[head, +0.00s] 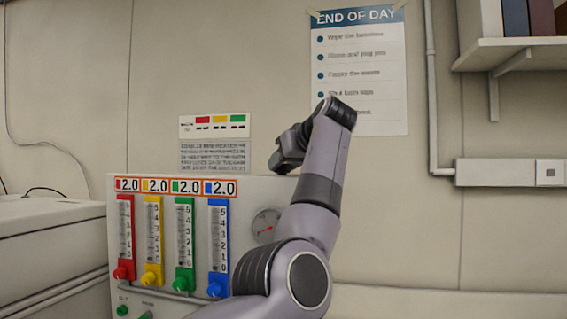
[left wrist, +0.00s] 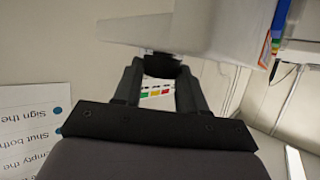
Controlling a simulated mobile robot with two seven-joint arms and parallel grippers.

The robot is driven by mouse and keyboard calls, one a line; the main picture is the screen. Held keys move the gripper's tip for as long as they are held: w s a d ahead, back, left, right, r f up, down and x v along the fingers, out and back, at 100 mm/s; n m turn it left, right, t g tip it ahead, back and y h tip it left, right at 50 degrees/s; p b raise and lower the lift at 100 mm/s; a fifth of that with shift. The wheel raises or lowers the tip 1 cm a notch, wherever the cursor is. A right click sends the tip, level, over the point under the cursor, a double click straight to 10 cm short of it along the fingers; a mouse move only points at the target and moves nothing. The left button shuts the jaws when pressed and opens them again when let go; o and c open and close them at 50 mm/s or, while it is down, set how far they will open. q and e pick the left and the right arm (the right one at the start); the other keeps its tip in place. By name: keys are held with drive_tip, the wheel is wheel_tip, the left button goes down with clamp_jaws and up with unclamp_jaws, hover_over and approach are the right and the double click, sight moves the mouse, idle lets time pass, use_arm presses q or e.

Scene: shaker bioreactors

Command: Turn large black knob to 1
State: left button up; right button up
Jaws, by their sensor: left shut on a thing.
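The large black knob (left wrist: 163,65) shows in the left wrist view as a dark round piece against the white cabinet. My left gripper (left wrist: 160,72) has one finger on each side of it and is shut on it. In the head view my left wrist reaches over to the cabinet's top right edge, and the fingers and knob cannot be made out there. The knob's scale and pointer are not visible, so I cannot read its setting. The white cabinet (head: 255,195) carries the flow meters on its front. My right gripper is not in view.
The cabinet front has red (head: 125,240), yellow (head: 153,240), green (head: 185,245) and blue (head: 218,245) flow meters under displays reading 2.0. A round gauge (head: 266,226) sits to their right, partly behind my arm. A poster (head: 365,60) and a shelf (head: 515,50) are on the wall.

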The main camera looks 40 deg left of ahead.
use_arm(q)
drive_tip(key=shift+r+n+g+y, duration=0.2)
drive_tip(key=shift+n+g+y, duration=0.1)
drive_tip(key=shift+n+g, duration=0.35)
drive_tip(key=o, duration=1)
drive_tip(key=shift+d+f, duration=0.1)
drive_tip(key=shift+o, duration=0.2)
drive_tip(key=shift+d, duration=0.1)
drive_tip(key=v, duration=0.7)
